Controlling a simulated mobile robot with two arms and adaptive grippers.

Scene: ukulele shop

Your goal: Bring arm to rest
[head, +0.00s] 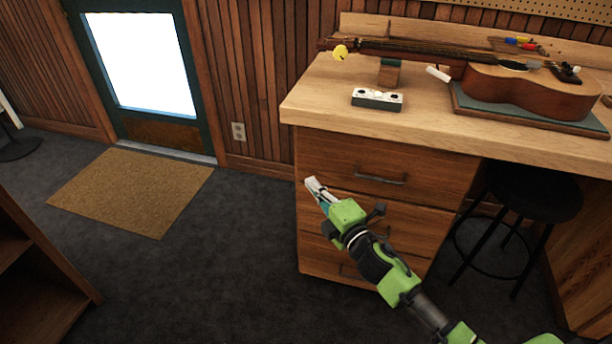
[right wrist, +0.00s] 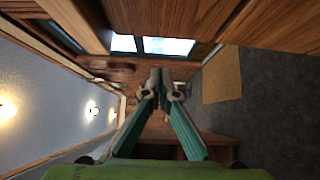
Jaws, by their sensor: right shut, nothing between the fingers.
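My right arm, green and black, reaches in from the lower right of the head view. Its gripper (head: 316,188) is in the air in front of the workbench drawers, below the benchtop. In the right wrist view the gripper's two fingers (right wrist: 160,80) meet at their tips, with nothing between them. My left gripper is not in the head view.
The wooden workbench (head: 330,100) bears a ukulele (head: 540,90) on a padded board and a small white-and-grey block (head: 377,98). A black stool (head: 535,190) stands under it. A shelf (head: 30,270) is at the left. Open floor and a doormat (head: 130,190) lie between.

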